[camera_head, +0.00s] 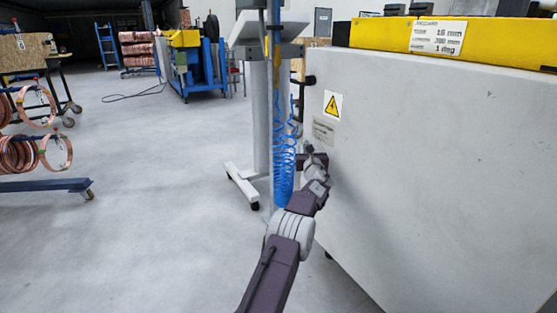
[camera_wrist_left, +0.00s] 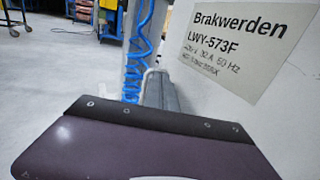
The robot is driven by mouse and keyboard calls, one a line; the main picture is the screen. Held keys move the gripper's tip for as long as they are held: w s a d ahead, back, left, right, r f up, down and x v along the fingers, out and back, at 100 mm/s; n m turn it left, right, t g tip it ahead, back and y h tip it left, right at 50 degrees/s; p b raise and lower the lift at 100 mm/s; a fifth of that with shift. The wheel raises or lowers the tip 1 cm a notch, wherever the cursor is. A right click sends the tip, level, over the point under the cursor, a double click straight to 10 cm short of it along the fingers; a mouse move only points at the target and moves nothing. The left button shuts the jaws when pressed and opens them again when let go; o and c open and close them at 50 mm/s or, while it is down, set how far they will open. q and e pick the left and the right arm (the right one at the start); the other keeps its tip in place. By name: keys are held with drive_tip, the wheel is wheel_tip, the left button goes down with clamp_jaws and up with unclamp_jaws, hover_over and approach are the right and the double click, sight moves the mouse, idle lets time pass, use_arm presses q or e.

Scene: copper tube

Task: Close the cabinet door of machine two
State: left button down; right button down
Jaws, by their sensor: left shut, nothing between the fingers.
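The machine's large off-white metal panel (camera_head: 430,160) fills the right of the head view, with a yellow warning triangle (camera_head: 333,106) and a small label near its left edge. I cannot tell whether this panel is the cabinet door, and no open gap shows. My left gripper (camera_head: 312,160) is shut and empty, in front of the panel's left part, below the label. Whether it touches the panel is unclear. In the left wrist view, the panel's label (camera_wrist_left: 238,45) reads "Brakwerden LWY-573F", just beyond my dark wrist housing. My right gripper is out of view.
A grey stand (camera_head: 260,120) and a coiled blue hose (camera_head: 284,165) are close to the left of my gripper. A yellow band (camera_head: 500,40) runs along the machine's top. A rack with copper coils (camera_head: 20,155) is at far left. The floor between is clear.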

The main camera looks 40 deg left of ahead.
use_arm(q)
drive_tip(key=s+a+b, duration=0.3)
drive_tip(key=s+a, duration=0.1)
drive_tip(key=s, duration=0.6)
drive_tip(key=shift+s+a+f, duration=0.15)
drive_tip(key=shift+a+f, duration=0.15)
drive_tip(key=shift+f, duration=0.05)
